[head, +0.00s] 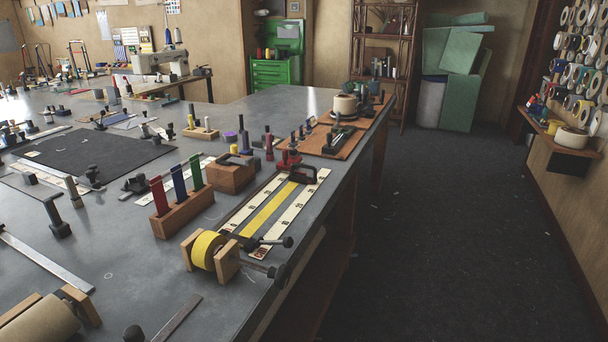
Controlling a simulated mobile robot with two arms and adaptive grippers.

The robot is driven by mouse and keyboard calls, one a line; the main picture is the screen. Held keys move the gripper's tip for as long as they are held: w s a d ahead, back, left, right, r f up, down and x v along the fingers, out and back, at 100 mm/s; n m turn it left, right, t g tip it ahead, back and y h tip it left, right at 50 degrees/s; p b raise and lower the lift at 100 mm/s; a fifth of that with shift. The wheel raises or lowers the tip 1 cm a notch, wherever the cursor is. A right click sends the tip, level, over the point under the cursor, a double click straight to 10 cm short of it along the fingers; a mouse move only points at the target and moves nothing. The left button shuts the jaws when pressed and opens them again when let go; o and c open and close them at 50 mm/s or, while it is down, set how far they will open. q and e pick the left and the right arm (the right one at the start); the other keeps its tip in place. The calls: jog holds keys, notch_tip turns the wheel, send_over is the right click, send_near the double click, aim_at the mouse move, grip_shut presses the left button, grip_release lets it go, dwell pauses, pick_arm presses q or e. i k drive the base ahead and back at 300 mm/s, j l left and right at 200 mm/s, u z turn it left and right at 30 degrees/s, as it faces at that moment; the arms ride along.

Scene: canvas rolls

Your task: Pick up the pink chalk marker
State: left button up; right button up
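I cannot clearly make out a pink chalk marker in the head view. A small dull pinkish-purple upright piece (269,147) stands on the workbench (120,240) beyond the wooden box; it is too small to tell what it is. A wooden block (183,213) nearer the front holds a red upright piece (159,196), a blue one (178,182) and a green one (196,172). A small wooden stand (201,133) farther back holds small upright pieces, one of them yellow. Neither of my grippers is in view.
A yellow roll on a wooden holder (207,250) sits near the bench's right edge, beside ruled strips and clamps. A dark mat (90,150) lies at left. A cream roll (40,325) is at the lower left. The floor (450,250) right of the bench is open.

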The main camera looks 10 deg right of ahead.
aim_at(270, 157)
jog(key=i+l, duration=0.15)
jog(key=l, duration=0.2)
jog(key=i+l+u, duration=0.1)
jog(key=l, duration=0.3)
jog(key=i+l, duration=0.2)
jog(key=l, duration=0.15)
